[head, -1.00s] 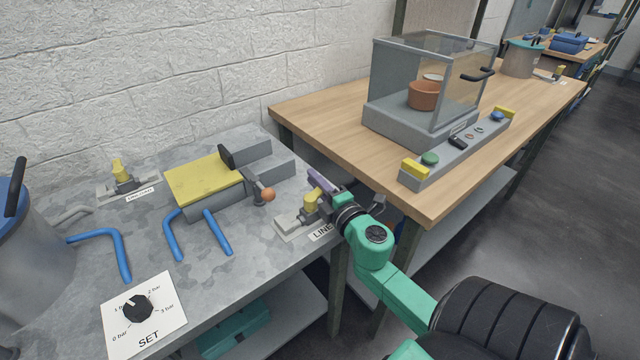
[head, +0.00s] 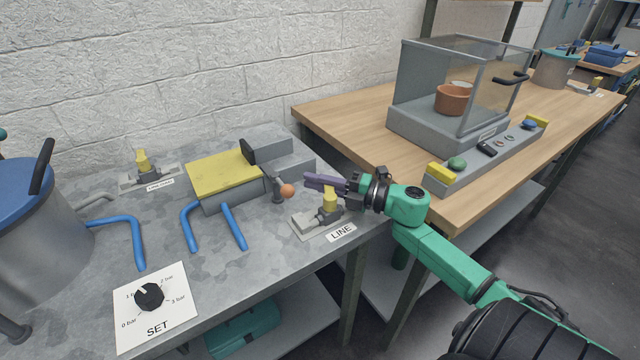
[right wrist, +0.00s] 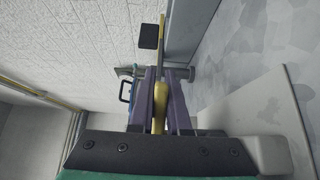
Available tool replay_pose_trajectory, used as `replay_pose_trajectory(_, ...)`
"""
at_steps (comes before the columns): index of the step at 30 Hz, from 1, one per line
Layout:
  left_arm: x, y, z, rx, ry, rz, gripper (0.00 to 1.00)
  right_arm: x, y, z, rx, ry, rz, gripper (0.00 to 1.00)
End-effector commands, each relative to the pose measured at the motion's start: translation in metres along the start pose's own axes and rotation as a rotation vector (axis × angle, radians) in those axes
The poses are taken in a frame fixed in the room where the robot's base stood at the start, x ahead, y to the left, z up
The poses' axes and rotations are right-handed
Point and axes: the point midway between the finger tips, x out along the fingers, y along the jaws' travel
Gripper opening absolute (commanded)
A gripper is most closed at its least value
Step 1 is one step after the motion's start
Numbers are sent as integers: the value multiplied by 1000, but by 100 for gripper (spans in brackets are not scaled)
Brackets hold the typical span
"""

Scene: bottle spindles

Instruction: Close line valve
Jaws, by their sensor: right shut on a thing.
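The line valve (head: 309,222) sits at the right front edge of the grey bench, behind the LINE label (head: 342,233). Its yellow handle (head: 329,203) stands up from the grey body. My right gripper (head: 325,182) reaches in from the right, its purple fingers pointing left at the handle's top. In the right wrist view the yellow handle (right wrist: 160,108) lies between the two purple fingers, which are shut on it. The fingers partly hide the handle. My left gripper is not in view.
Blue pipes (head: 236,228), a SET dial (head: 149,296) and a second yellow-handled valve (head: 143,161) are farther left. A wooden table (head: 340,118) stands behind my arm.

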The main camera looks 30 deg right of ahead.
Motion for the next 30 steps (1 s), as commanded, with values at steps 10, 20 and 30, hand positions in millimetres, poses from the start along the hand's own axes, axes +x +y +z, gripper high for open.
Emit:
replay_pose_trajectory(10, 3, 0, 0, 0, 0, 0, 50, 2, 0, -2, 0, 38, -1, 0)
replay_pose_trajectory(20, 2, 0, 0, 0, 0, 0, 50, 2, 0, -2, 0, 36, -1, 45)
replay_pose_trajectory(30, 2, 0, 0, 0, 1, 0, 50, 2, 2, -2, -1, 36, 0, 45)
